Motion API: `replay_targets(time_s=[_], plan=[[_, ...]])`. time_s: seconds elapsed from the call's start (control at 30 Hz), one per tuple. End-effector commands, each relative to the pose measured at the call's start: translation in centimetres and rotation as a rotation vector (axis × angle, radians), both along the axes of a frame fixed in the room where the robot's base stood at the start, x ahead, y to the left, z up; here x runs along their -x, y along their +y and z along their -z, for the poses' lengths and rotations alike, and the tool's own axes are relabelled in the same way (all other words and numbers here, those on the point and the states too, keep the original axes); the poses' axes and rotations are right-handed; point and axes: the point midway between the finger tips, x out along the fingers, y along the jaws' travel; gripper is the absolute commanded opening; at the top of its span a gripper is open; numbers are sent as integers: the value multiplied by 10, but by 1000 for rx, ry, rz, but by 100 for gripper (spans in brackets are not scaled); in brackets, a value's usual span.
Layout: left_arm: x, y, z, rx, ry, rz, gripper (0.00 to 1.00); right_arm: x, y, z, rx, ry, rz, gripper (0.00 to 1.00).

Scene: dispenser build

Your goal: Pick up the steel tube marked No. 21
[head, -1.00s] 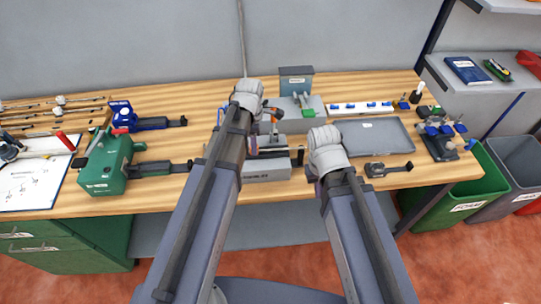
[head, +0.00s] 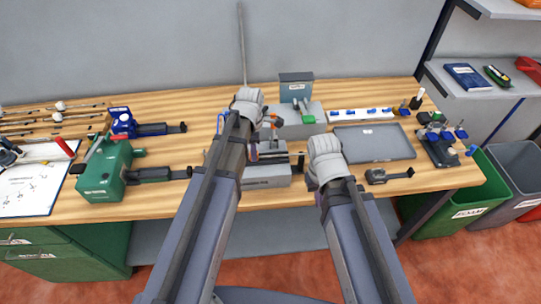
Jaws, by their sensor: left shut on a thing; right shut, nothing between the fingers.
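A long thin grey tube (head: 242,45) rises nearly upright behind my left wrist, against the wall. Its lower end is hidden by the wrist, and no number on it can be read. My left gripper (head: 252,148) is mostly hidden below its wrist, over the middle of the bench. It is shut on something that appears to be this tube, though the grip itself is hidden. My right gripper (head: 319,186) is shut and empty, mostly hidden under its wrist near the front of the bench, right of the grey block fixture.
The grey block fixture (head: 265,182) stands between my wrists. A grey tray (head: 375,142) lies to the right. A green device (head: 103,172) and a blue device (head: 124,122) stand left. Several thin rods lie at the far left. A green bin (head: 465,195) stands beyond the right edge.

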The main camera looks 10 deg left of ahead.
Motion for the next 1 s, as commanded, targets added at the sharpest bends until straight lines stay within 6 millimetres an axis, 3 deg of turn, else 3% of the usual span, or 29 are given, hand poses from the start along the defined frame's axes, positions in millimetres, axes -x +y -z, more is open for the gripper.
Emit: replay_targets(time_s=[0.37,1.0], plan=[[0,0,-3,0,0,0,0,0,0,-3,0,0,0,0],[0,0,-33,0,0,0,0,0,0,-33,-1,0,4,0]])
